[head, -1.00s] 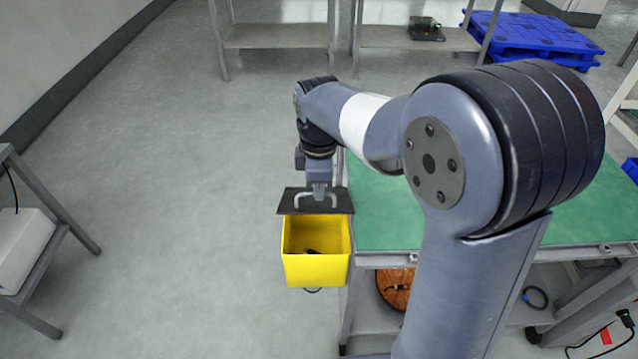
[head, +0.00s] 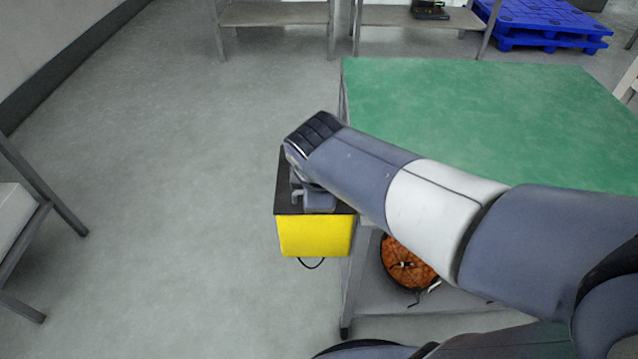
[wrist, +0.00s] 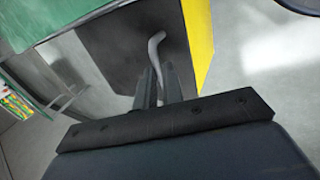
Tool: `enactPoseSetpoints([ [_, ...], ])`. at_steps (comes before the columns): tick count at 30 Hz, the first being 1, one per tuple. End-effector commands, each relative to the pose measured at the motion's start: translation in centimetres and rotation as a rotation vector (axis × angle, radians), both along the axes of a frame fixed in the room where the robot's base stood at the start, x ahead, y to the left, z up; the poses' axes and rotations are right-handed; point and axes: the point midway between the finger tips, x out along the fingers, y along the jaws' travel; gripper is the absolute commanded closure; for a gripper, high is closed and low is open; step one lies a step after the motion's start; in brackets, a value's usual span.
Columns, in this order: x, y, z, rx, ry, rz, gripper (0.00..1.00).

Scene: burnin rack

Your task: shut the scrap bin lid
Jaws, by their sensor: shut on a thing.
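The yellow scrap bin (head: 315,237) hangs at the left side of the green-topped bench. Its dark lid (head: 287,200) lies flat across the top, and the bin's inside does not show. The lid's grey handle (head: 296,196) is partly hidden by my arm. My gripper (head: 312,201) is down at the lid. In the wrist view, my gripper (wrist: 162,88) has its fingers closed on the curved handle (wrist: 155,45), with the dark lid (wrist: 115,45) and the yellow bin wall (wrist: 199,40) beyond it.
The green bench top (head: 480,110) is clear. An orange coil (head: 408,265) sits on the bench's lower shelf. A grey rack stands at the left edge. A blue pallet (head: 545,25) lies at the back right. The floor (head: 180,180) left of the bin is free.

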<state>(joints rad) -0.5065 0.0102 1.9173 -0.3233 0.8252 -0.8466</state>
Motion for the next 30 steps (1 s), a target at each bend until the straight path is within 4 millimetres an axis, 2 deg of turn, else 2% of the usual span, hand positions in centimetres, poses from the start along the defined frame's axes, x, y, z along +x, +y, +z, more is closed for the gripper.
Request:
enactPoseSetpoints([
  [6, -0.41, -0.01, -0.82, -0.001, 0.009, -0.001, 1.0],
  [17, -0.59, -0.02, -1.11, -0.002, 0.018, -0.003, 1.0],
  [18, -0.59, -0.02, -1.12, -0.002, 0.018, -0.003, 0.91],
  [26, -0.5, -0.04, -1.02, -0.003, 0.014, -0.002, 0.7],
  [30, -0.4, -0.03, -0.88, -0.002, 0.01, -0.001, 0.69],
])
